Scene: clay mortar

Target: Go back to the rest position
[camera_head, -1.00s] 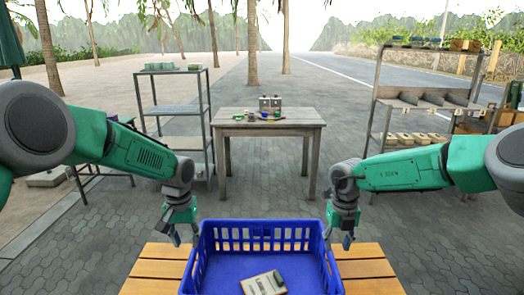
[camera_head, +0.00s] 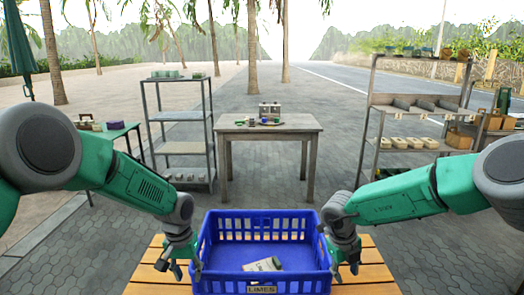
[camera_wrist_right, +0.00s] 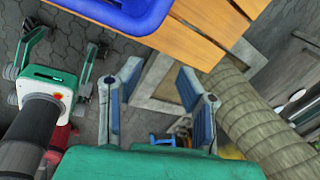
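My left gripper (camera_head: 180,267) hangs at the left side of a blue crate (camera_head: 262,288), its fingertips apart and nothing seen between them. My right gripper (camera_head: 345,270) hangs at the crate's right side. In the right wrist view, the right gripper (camera_wrist_right: 160,75) has its two blue-grey fingers spread with only ground and a frame-like object behind them. Both grippers are close against the crate's sides; I cannot tell whether they touch it. The crate has a "LIMES" label on its front and holds a pale box-like item (camera_head: 262,265) on its floor.
The crate stands on a slatted wooden table (camera_head: 375,289). Beyond clear paving is a grey table (camera_head: 268,128) with small items.

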